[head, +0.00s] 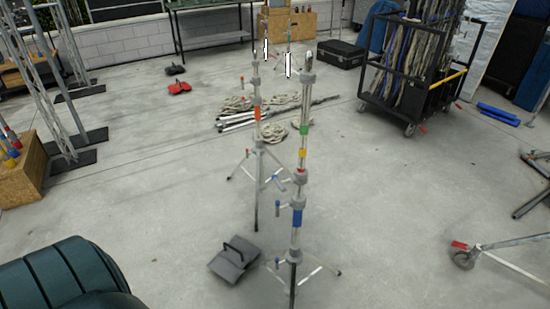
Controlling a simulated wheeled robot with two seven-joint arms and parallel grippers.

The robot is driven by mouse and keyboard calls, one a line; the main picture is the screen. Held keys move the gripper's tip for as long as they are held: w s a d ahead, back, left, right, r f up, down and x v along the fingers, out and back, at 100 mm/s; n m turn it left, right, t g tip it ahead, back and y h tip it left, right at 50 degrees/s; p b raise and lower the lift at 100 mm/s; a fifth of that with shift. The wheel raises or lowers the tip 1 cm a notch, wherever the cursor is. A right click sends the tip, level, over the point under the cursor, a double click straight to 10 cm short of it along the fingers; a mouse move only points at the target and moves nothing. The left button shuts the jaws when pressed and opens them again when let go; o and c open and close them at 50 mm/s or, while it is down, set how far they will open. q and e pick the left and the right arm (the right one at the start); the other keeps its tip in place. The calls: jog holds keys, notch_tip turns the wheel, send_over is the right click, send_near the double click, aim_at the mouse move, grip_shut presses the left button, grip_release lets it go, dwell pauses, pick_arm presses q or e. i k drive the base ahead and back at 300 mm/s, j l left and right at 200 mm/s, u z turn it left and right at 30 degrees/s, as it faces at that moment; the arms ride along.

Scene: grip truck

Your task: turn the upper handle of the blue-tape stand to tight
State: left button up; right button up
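The blue-tape stand (296,217) stands upright in the front middle, with a blue band on its pole. Green and yellow bands (302,153) show higher along the same line. Grey collars sit on the pole, one near the top (307,78) and others just above the blue band. A small handle (280,205) juts left beside the collar above the blue band. Which handle is the upper one, and whether any is tight, I cannot tell. Neither of my grippers is in view.
An orange-tape stand (257,113) stands close behind on the left. A grey bag (234,260) lies left of the stand bases. Coiled ropes (270,104) and poles lie behind. A loaded cart (412,75) stands at the back right. A wheeled leg (464,256) reaches in from the right.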

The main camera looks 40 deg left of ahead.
aim_at(280, 183)
jog(key=u, duration=1.15)
jog(key=i+j+z, duration=0.3)
jog(key=j, duration=0.9)
jog(key=i+j+z, duration=0.3)
jog(key=j, duration=0.9)
jog(key=j+z, duration=0.3)
jog(key=j, duration=0.95)
jog(key=k, duration=0.05)
